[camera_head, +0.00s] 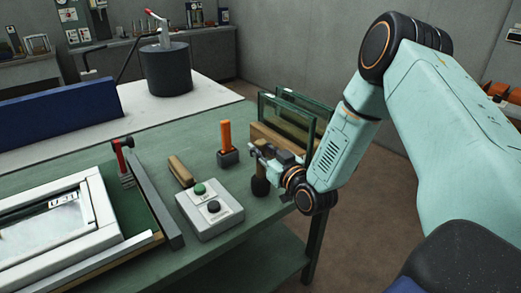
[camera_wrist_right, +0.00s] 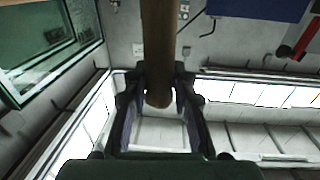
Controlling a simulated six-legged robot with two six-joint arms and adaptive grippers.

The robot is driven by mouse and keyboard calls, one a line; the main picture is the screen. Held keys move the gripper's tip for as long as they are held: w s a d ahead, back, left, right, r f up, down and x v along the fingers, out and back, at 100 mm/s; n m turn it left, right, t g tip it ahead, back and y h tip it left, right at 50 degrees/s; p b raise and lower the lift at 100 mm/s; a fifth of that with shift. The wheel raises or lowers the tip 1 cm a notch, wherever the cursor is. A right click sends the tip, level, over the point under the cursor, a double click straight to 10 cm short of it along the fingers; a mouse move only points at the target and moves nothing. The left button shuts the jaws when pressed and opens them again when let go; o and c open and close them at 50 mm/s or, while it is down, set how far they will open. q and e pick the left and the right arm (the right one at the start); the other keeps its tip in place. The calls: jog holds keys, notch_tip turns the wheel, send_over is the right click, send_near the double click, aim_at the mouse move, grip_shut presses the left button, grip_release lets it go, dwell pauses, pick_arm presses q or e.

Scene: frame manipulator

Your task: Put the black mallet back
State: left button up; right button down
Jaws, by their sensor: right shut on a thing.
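My right gripper (camera_head: 264,160) is over the right edge of the green workbench, in front of the glass panes. It is shut on the black mallet, whose dark head (camera_head: 260,187) shows below the fingers. I cannot tell whether the head touches the bench. In the right wrist view the mallet's brown wooden handle (camera_wrist_right: 158,50) runs between the two fingers (camera_wrist_right: 158,95), with its rounded end showing. My left gripper is not in view.
An orange-handled tool (camera_head: 226,135) stands upright on a dark base left of the mallet. A grey button box (camera_head: 209,214), a wooden handle (camera_head: 181,170), a white frame (camera_head: 45,220) and a red clamp (camera_head: 123,155) are further left. Glass panes (camera_head: 287,118) stand in a wooden rack behind.

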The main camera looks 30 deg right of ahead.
jog(key=c, duration=1.5)
grip_release()
jog(key=shift+s, duration=0.2)
jog(key=o, duration=0.3)
jog(key=shift+s+r, duration=0.15)
jog(key=shift+s, duration=0.05)
jog(key=shift+o, duration=0.5)
jog(key=shift+w, duration=0.35)
jog(key=shift+s, duration=0.1)
jog(key=s+p, duration=0.3)
jog(key=s, duration=0.9)
jog(key=s+a+f+g+y, duration=0.1)
jog(key=s+a+f+g, duration=0.45)
jog(key=f, duration=0.25)
jog(key=s+a+f+g+y, duration=0.1)
jog(key=s+a+f+g, duration=0.3)
jog(key=a+f, duration=0.3)
jog(key=s+f+g+h, duration=0.1)
jog(key=s+f+g, duration=0.2)
jog(key=s, duration=0.6)
jog(key=s+f+g+h, duration=0.1)
jog(key=s+f+g, duration=0.2)
jog(key=s, duration=0.7)
jog(key=shift+a+f+g, duration=0.15)
jog(key=shift+a+g, duration=0.25)
jog(key=shift+g, duration=0.75)
